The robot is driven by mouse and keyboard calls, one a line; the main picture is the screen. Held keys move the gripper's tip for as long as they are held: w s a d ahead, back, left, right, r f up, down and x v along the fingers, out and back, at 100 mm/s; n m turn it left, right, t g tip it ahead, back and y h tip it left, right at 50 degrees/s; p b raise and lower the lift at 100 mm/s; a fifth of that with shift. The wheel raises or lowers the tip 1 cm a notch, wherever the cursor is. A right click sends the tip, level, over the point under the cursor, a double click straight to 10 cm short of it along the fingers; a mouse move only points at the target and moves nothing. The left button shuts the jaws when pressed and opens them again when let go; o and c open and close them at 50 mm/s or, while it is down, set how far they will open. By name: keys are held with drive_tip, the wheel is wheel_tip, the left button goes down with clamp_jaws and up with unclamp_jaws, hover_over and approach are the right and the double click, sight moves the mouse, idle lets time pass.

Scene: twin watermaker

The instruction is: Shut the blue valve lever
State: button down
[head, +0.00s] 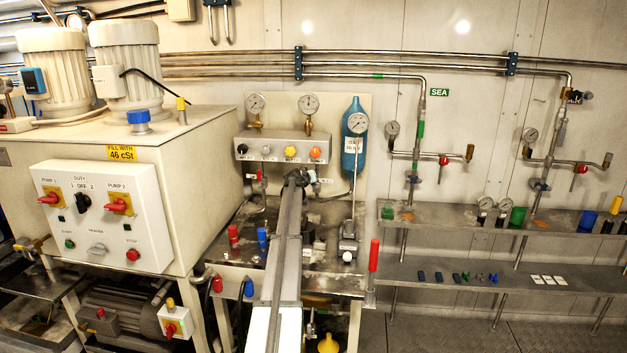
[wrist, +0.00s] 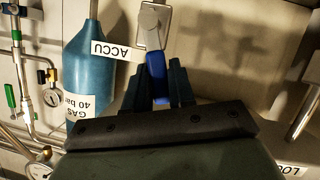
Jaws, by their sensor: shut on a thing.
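The blue valve lever (wrist: 155,70) shows in the wrist view, hanging down in the picture from a light metal valve body (wrist: 151,22). My gripper (wrist: 160,78) has its two dark fingers on either side of the lever, shut on it. The lever's far end is hidden between the fingers. In the head view my gripper (head: 297,178) is at the panel below the row of coloured knobs, seen from behind my arm. The lever is hidden there.
An "ACCU" label (wrist: 116,50) is beside the valve, and a blue gas bottle (wrist: 88,65) stands close to the left in the wrist view. The bottle (head: 353,150) is right of my gripper in the head view. Gauges (head: 257,104) and a knob block (head: 283,149) are above.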

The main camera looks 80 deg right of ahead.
drive_tip(key=w+f+n+g+h, duration=0.3)
drive_tip(key=f+n+g, duration=0.1)
drive_tip(key=n, duration=0.6)
drive_tip(key=shift+w+f+g, duration=0.3)
drive_tip(key=shift+w+f, duration=0.1)
drive_tip(key=shift+f, duration=0.25)
drive_tip(key=shift+n, duration=0.3)
drive_tip(key=c, duration=1)
unclamp_jaws()
drive_tip(key=shift+c, duration=0.2)
drive_tip(key=shift+a, duration=0.1)
